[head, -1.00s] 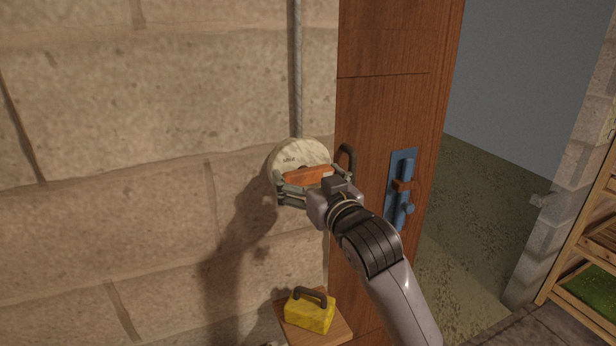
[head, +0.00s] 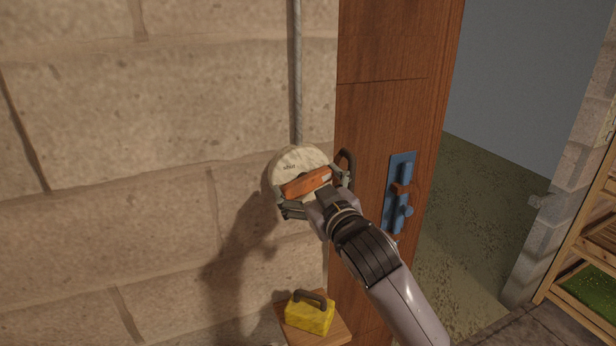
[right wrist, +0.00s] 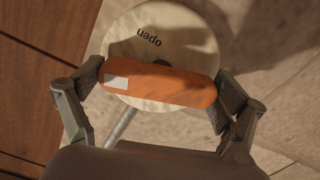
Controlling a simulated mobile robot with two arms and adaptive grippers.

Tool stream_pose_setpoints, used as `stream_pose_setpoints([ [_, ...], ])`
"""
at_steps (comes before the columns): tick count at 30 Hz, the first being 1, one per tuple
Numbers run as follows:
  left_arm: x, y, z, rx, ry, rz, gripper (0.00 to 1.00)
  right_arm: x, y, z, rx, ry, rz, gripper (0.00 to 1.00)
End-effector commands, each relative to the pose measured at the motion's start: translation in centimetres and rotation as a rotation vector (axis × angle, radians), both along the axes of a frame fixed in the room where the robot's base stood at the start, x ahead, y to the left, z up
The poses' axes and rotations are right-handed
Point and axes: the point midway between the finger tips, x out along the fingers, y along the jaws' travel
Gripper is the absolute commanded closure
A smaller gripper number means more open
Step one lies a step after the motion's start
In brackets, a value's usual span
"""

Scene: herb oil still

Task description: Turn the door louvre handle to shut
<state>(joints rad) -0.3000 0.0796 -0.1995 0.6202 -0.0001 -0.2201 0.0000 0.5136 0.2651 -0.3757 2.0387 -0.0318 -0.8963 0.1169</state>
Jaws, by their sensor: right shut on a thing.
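The louvre handle (head: 305,184) is an orange bar on a round cream dial (head: 297,157) on the block wall, left of the door. It slants, right end up, with a pale mark near that end. The word "shut" shows on the dial above it. My right gripper (head: 312,191) is shut on the handle, one finger at each end. In the right wrist view the fingers flank the handle (right wrist: 160,82), and "open" shows on the dial (right wrist: 185,40) beyond it. My wrist hides the dial's lower right part in the head view. My left gripper is not in view.
A wooden door (head: 385,110) with a blue bolt plate (head: 390,212) stands just right of the dial. A grey pipe (head: 296,70) runs up from the dial. A yellow block with a handle (head: 309,316) sits on a wooden ledge below. Wooden shelves (head: 590,245) stand far right.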

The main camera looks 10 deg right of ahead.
Motion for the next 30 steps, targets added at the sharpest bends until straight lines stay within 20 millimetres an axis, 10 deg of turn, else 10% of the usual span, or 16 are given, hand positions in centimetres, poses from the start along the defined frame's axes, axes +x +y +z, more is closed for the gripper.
stream_pose_setpoints([
  [30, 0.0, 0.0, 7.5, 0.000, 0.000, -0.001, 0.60, 0.0, 0.0, 0.2, -0.942, -0.181, 0.002, 0.37],
])
